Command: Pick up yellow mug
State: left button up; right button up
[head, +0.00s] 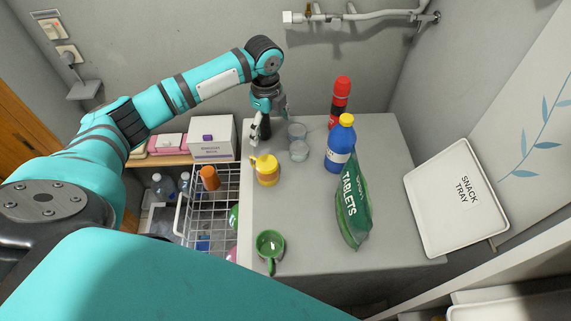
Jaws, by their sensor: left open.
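The yellow mug (267,172) stands upright on the grey counter (300,220), near its left edge. Its handle points to the upper left. My left gripper (256,138) hangs down just above and behind the mug in the head view, with its fingers apart. I see nothing between the fingers. Whether a fingertip touches the mug's handle I cannot tell. My right gripper is not in view.
Two glasses (299,150) stand right of the gripper. A blue bottle (341,146), a red bottle (340,102) and a green tablets bag (352,208) stand further right. A green mug (270,247) is in front. A wire basket (213,215) adjoins the left edge.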

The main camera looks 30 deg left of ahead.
pick_arm(q)
jog(key=b, duration=0.1)
send_over(266, 162)
notch_tip(266, 162, down, 8)
jog(key=shift+r, duration=0.25)
jog(key=f+b, duration=0.4)
jog(key=shift+w+d+f+b, duration=0.25)
jog(key=shift+w+d+b, duration=0.05)
jog(key=shift+b, duration=0.1)
jog(key=shift+a+f, duration=0.1)
jog(key=shift+f, duration=0.05)
jog(key=shift+s+a+f+b, duration=0.1)
jog(key=shift+f+b, duration=0.1)
jog(key=shift+b, duration=0.2)
jog(key=f+b, duration=0.4)
jog(key=b, duration=0.1)
jog(key=shift+s+a+f, duration=0.2)
jog(key=shift+s+f, duration=0.05)
jog(key=shift+f, duration=0.1)
jog(key=shift+b, duration=0.3)
jog(key=c, duration=1.2)
jog(key=shift+r, duration=0.15)
jog(key=c, duration=0.4)
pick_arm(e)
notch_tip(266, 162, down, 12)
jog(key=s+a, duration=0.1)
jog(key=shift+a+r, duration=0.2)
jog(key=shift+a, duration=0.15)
